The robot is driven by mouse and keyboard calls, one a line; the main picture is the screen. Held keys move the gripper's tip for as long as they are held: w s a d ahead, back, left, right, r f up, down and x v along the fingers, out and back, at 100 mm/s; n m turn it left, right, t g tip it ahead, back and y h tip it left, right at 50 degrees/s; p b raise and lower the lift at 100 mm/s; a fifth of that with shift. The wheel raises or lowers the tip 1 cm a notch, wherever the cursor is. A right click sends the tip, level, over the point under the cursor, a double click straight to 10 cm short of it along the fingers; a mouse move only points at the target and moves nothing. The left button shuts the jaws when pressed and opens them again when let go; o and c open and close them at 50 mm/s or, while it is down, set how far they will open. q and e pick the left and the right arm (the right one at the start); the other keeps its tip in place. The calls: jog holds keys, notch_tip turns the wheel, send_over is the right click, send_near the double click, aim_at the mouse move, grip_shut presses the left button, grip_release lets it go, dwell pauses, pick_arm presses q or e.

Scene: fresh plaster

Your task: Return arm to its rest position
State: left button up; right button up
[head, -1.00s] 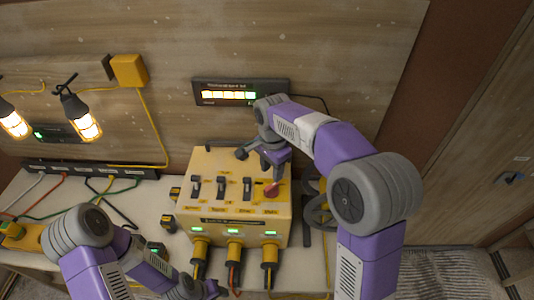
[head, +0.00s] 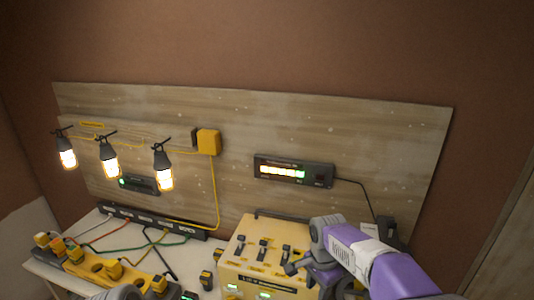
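My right arm comes in from the lower right in the head view. Its gripper (head: 305,277) is over the right side of the yellow switch box (head: 240,253), with its fingers spread and nothing seen between them. The arm hides the right end of the box. Several dark switches stand in a row on the box top, and green lights glow on its front. Only a grey piece of my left arm (head: 122,294) shows at the bottom edge; my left gripper is out of view.
Three lit caged lamps (head: 109,160) hang at the left of a wooden board. A display (head: 293,171) with a lit bar is on the board. A power strip (head: 150,221) with coloured cables and a yellow block (head: 95,268) lie on the bench. A yellow junction box (head: 208,141) is above.

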notch_tip(320, 180, down, 13)
jog(key=n+y, duration=0.1)
jog(key=n, duration=0.2)
jog(key=s+a+f+n+y+b, duration=0.1)
jog(key=s+a+f+n+y, duration=0.15)
jog(key=s+f, duration=0.75)
jog(key=s+a+f+n+y, duration=0.1)
jog(key=s+f+n, duration=0.3)
jog(key=s+f, duration=0.65)
pick_arm(q)
notch_tip(320, 180, down, 14)
jog(key=w+b, duration=0.1)
jog(key=b, duration=1.1)
jog(key=shift+w+b, duration=0.15)
jog(key=shift+b, duration=0.15)
pick_arm(e)
notch_tip(320, 180, down, 12)
jog(key=shift+w, duration=0.25)
pick_arm(q)
jog(key=shift+r, duration=0.15)
pick_arm(e)
jog(key=shift+a+h, duration=0.1)
jog(key=shift+h, duration=0.15)
